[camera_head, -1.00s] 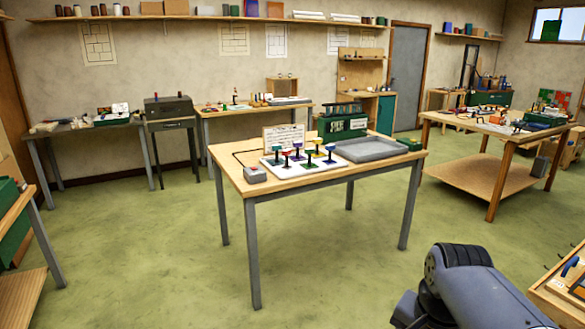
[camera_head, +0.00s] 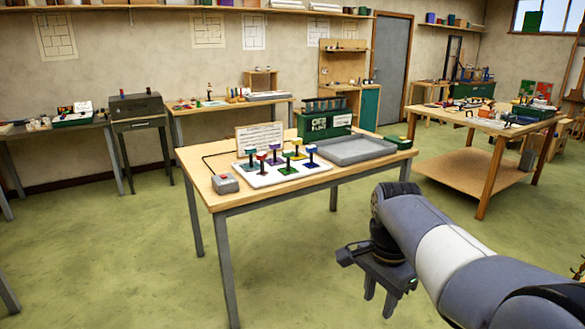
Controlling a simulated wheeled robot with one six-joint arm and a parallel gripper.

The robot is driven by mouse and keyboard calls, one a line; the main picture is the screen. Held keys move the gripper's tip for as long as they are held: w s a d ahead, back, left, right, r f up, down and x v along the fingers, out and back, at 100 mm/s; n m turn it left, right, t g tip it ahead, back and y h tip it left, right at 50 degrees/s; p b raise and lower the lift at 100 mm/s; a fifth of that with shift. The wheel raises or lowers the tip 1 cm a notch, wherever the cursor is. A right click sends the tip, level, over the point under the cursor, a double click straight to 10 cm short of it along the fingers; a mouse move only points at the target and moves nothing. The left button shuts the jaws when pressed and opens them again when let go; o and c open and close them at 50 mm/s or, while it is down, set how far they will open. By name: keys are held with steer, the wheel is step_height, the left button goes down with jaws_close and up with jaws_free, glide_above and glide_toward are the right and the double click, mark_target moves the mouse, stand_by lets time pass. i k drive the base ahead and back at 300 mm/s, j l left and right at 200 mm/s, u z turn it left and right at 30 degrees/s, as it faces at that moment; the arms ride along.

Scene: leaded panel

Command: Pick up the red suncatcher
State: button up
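The red suncatcher appears to be the small red-topped piece (camera_head: 262,156) on a dark stand at the front left of a white board (camera_head: 270,181). It stands upright among several similar pieces with blue, yellow, green and other colours. The board lies on the wooden table (camera_head: 330,192) in the middle of the view. My gripper (camera_head: 380,297) hangs in front of the table at the lower right, pointing down. Its two fingers are apart with nothing between them. It is well away from the red piece.
The green floor before the table is clear.

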mark_target(261, 156)
steer(key=i+u, duration=0.1)
steer(key=i, duration=1.85)
steer(key=i+u, duration=0.35)
steer(key=i, duration=0.15)
steer(key=i+u, duration=0.3)
steer(key=i, duration=0.2)
steer(key=i+l+u, duration=0.35)
steer(key=i, duration=0.15)
steer(key=j, duration=0.1)
